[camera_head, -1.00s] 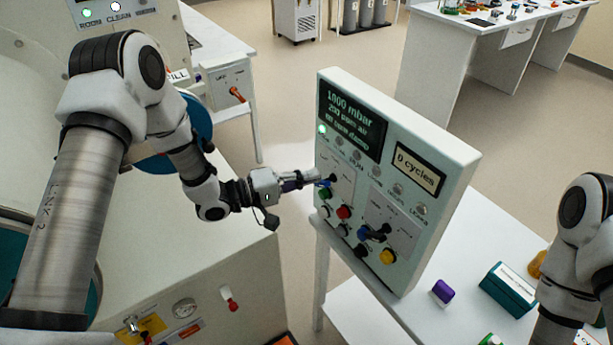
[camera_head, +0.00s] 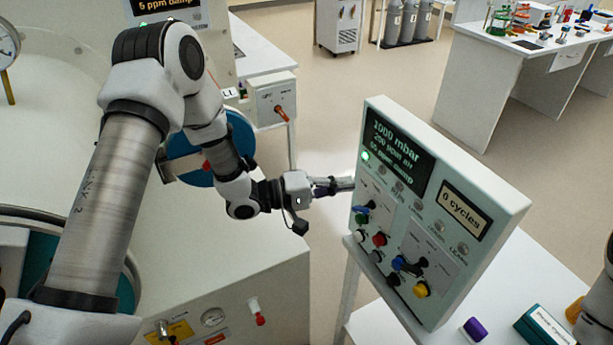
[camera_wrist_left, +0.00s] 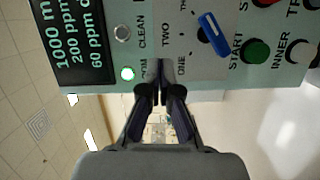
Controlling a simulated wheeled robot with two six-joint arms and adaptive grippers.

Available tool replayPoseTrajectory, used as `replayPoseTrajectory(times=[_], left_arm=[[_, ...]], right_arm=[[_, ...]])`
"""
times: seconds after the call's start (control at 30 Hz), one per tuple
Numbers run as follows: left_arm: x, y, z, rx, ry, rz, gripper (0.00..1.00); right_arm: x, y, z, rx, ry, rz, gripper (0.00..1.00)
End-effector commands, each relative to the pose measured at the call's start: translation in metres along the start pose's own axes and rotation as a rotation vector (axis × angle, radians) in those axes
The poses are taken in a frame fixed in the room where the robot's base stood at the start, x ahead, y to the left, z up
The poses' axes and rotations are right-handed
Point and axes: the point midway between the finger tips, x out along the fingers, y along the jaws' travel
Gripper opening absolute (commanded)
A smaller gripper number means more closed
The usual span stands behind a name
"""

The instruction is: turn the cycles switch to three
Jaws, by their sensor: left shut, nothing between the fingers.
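The cycles switch is a blue knob (camera_head: 362,209) on the left part of the grey control panel (camera_head: 484,275). In the wrist view the blue knob (camera_wrist_left: 213,35) sits beside labels ONE, TWO and one beginning TH, cut off by the top edge. The knob is slanted, with a white mark near its upper-left end, roughly toward the TH label. My left gripper (camera_head: 350,184) is shut and empty at the panel's left side, just above the knob and apart from it. In the wrist view its closed fingertips (camera_wrist_left: 153,90) are below the label TWO. My right gripper is out of view.
The panel's display (camera_head: 397,158) reads 1000 mbar; a smaller one (camera_head: 466,208) appears to read 0 cycles. Red (camera_head: 380,239), green and yellow buttons and another dark switch (camera_head: 408,265) are close by. A purple item (camera_head: 475,329) and teal box (camera_head: 545,326) stand on the table.

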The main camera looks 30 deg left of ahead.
Motion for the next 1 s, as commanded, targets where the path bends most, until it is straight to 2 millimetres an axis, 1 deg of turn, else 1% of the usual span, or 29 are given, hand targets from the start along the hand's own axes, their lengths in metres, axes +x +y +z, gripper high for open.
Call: replayPoseTrajectory(times=[0.03,0.1,0.2,0.3,0.4,0.47,0.53,0.57,0.67,0.7,0.77,0.8,0.83,0.87,0.9,1.0], left_arm=[[-0.018,-0.006,0.0,-0.01,0.013,0.007,0.0],[-0.036,-0.001,0.001,-0.008,0.014,0.009,0.0],[-0.058,0.005,0.003,-0.006,0.014,0.009,0.0],[-0.074,0.01,0.004,-0.005,0.012,0.008,0.0],[-0.083,0.011,0.006,-0.005,0.01,0.006,0.0],[-0.086,0.012,0.006,0.002,0.009,0.005,0.0],[-0.087,0.012,0.007,0.053,0.008,0.003,0.0],[-0.087,0.011,0.007,0.097,0.009,0.002,0.0],[-0.087,0.009,0.001,0.329,0.031,-0.015,0.0],[-0.087,0.009,-0.003,0.449,0.042,-0.03,0.0],[-0.087,0.014,-0.007,0.627,0.052,-0.069,0.0],[-0.087,0.016,-0.01,0.737,0.052,-0.101,0.0],[-0.087,0.018,-0.011,0.812,0.05,-0.126,0.0],[-0.087,0.021,-0.013,0.877,0.044,-0.156,0.0],[-0.088,0.021,-0.012,0.905,0.033,-0.186,0.0],[-0.089,0.015,-0.006,0.878,0.014,-0.215,0.0]], right_arm=[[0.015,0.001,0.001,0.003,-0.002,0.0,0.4],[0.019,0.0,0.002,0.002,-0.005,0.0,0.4],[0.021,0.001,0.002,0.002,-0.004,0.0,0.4],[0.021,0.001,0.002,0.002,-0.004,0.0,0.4],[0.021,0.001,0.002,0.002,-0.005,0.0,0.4],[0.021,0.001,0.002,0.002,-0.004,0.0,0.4],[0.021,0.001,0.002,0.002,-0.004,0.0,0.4],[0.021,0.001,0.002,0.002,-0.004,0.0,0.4],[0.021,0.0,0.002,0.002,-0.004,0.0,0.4],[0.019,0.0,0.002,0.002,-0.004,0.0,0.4],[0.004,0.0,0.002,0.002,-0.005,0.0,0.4],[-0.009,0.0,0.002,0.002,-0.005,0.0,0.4],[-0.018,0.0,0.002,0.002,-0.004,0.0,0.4],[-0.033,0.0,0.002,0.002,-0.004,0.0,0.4],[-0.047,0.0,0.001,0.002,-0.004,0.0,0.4],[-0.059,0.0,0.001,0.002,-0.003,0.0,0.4]])
